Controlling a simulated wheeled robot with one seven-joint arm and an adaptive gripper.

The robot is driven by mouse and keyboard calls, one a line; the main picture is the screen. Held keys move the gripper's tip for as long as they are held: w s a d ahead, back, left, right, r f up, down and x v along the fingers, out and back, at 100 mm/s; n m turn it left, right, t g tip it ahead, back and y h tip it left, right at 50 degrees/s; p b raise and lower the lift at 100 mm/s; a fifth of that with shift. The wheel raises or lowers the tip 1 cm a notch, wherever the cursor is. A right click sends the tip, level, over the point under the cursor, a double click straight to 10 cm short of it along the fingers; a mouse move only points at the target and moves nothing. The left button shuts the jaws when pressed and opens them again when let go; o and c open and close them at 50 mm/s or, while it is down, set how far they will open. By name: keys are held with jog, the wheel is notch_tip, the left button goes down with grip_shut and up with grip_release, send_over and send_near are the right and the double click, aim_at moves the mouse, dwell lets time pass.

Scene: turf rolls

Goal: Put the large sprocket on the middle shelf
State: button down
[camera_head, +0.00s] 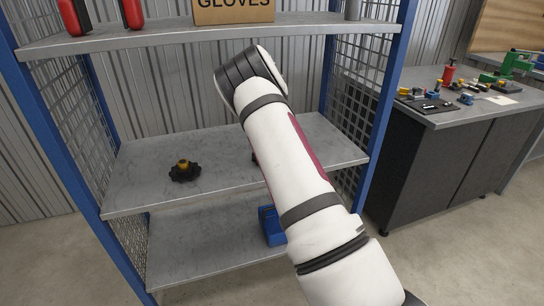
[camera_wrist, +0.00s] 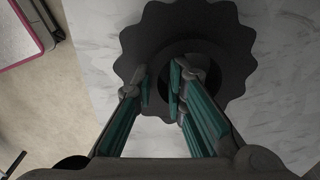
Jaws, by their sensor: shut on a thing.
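The large sprocket (camera_wrist: 135,42) is a dark, flat wheel with a scalloped rim and a round central opening. It fills the upper middle of the wrist view, above or on a pale grey marbled surface. My gripper (camera_wrist: 160,85) has teal-padded fingers and is shut on it, the fingers closing near the left side of the central opening. Whether the sprocket touches the surface, I cannot tell. In the head view my arm hides the gripper; a small dark edge shows beside the arm over the middle shelf (camera_head: 225,150).
The top shelf (camera_head: 160,38) holds red items and a GLOVES box (camera_head: 233,10). A blue object (camera_head: 270,226) is on the lower shelf (camera_head: 200,245). Blue posts and mesh sides bound the rack.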

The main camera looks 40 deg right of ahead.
jog(key=c, duration=1.6)
grip_release()
jog(key=shift+f, duration=0.1)
notch_tip(320, 180, up, 8)
jog(key=p, duration=0.1)
jog(key=shift+f, duration=0.15)
